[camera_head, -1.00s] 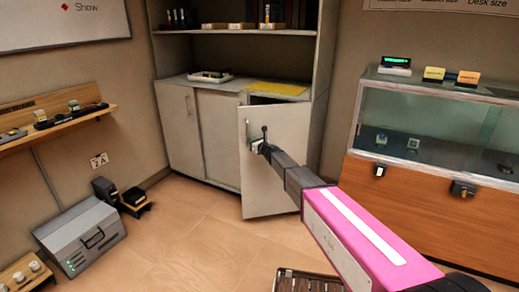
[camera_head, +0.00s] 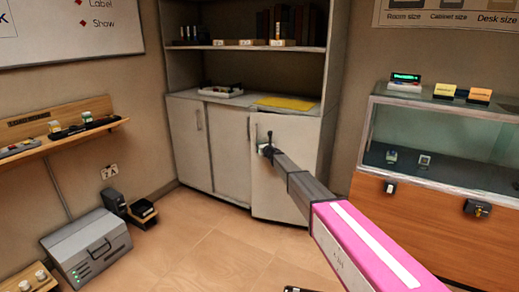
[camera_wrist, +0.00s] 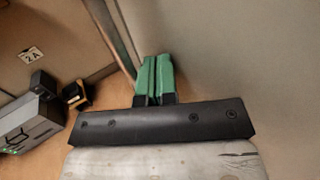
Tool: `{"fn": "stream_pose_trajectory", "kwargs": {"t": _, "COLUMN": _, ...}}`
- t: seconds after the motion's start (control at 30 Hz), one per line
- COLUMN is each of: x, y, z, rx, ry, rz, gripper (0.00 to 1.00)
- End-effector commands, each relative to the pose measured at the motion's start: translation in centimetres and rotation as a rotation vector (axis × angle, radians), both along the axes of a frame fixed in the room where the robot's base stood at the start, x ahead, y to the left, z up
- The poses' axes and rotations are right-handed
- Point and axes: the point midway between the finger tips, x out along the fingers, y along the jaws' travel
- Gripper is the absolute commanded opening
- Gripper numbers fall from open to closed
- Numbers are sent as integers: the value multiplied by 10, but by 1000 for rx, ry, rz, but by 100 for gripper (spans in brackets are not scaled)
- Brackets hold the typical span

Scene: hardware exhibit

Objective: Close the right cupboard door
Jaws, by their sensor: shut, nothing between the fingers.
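The right cupboard door (camera_head: 281,180) is a pale panel on the right of the low cupboard. It stands close to the cupboard front, with its lower edge still sitting a little forward. My gripper (camera_head: 265,150) is at the upper left part of this door, against or very near its face. In the wrist view, the green fingertips (camera_wrist: 155,75) are together with nothing between them, beside a large pale surface (camera_wrist: 225,60) that is likely the door.
The left cupboard door (camera_head: 188,145) and the middle panel (camera_head: 230,155) look closed. A yellow sheet (camera_head: 285,103) and a tray (camera_head: 221,91) lie on the cupboard top. A glass display case (camera_head: 440,140) stands at right. A grey box (camera_head: 88,248) is on the floor at left; floor between is clear.

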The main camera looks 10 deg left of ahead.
Motion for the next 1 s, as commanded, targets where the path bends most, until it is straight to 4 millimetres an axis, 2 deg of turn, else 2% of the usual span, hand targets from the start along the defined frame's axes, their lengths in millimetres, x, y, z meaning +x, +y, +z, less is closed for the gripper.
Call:
{"fn": "stream_pose_trajectory", "kwargs": {"t": 0.03, "x": 11, "y": 1, "z": -1, "rx": 0, "ry": 0, "rz": 0, "gripper": 0}}
{"fn": "stream_pose_trajectory", "kwargs": {"t": 0.3, "x": 52, "y": -1, "z": -1, "rx": 1, "ry": 1, "rz": -1, "gripper": 0}}
{"fn": "stream_pose_trajectory", "kwargs": {"t": 0.5, "x": 76, "y": -4, "z": -1, "rx": 2, "ry": 1, "rz": -62, "gripper": 0}}
{"fn": "stream_pose_trajectory", "kwargs": {"t": 0.7, "x": 91, "y": -8, "z": 0, "rx": 2, "ry": 1, "rz": -111, "gripper": 0}}
{"fn": "stream_pose_trajectory", "kwargs": {"t": 1.0, "x": 99, "y": -11, "z": 0, "rx": 1, "ry": 2, "rz": -135, "gripper": 0}}
